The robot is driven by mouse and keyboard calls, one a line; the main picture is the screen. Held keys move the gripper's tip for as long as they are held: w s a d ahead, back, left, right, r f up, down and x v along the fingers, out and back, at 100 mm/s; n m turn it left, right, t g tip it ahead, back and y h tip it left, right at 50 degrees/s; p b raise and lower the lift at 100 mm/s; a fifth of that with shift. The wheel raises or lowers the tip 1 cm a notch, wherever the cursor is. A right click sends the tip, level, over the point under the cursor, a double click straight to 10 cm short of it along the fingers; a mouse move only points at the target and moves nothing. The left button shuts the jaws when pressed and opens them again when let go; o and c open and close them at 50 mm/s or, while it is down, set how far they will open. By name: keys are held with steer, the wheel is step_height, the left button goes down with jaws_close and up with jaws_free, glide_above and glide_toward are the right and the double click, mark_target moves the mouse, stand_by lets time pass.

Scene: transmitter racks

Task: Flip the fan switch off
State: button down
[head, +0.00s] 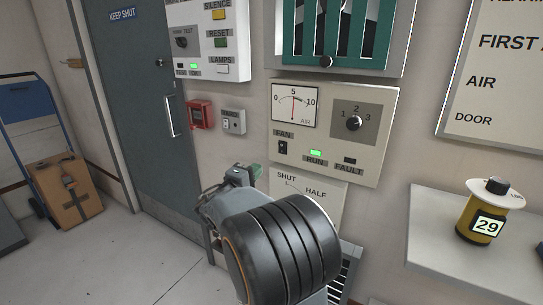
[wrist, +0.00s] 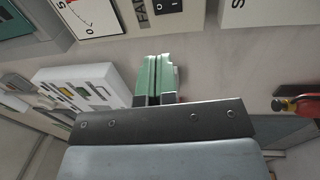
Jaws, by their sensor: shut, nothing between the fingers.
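The fan switch (head: 283,147) is a small black rocker under the FAN label on a cream panel (head: 375,166), below the AIR dial. Its position is too small to read. In the wrist view the switch (wrist: 169,5) is cut by the top edge, beside the FAN label. My gripper (head: 256,171) has green fingers and is just below and left of the switch in the head view, apart from it. In the wrist view my gripper (wrist: 159,60) is shut and empty, its tips short of the panel edge.
The green RUN lamp (head: 315,153) is lit; the FAULT lamp (head: 349,161) is dark. A rotary knob (head: 354,123) is on the same panel. A red box (head: 200,115) and a grey box (head: 233,121) are on the wall to the left. A shelf (head: 430,235) juts out at right.

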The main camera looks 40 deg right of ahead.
mark_target(282, 146)
steer(key=p+x, duration=0.2)
steer(key=x, duration=1.1)
steer(key=shift+w+d, duration=0.1)
steer(key=shift+d, duration=0.3)
steer(key=shift+d+r+y, duration=0.2)
steer(key=shift+r+y, duration=0.05)
steer(key=shift+y, duration=0.15)
steer(key=shift+a+f, duration=0.1)
steer(key=shift+a, duration=0.15)
steer(key=r+b+v, duration=0.2)
steer(key=v, duration=1.1)
steer(key=shift+a+r+b, duration=0.2)
steer(key=shift+a+b, duration=0.1)
steer(key=shift+a, duration=0.05)
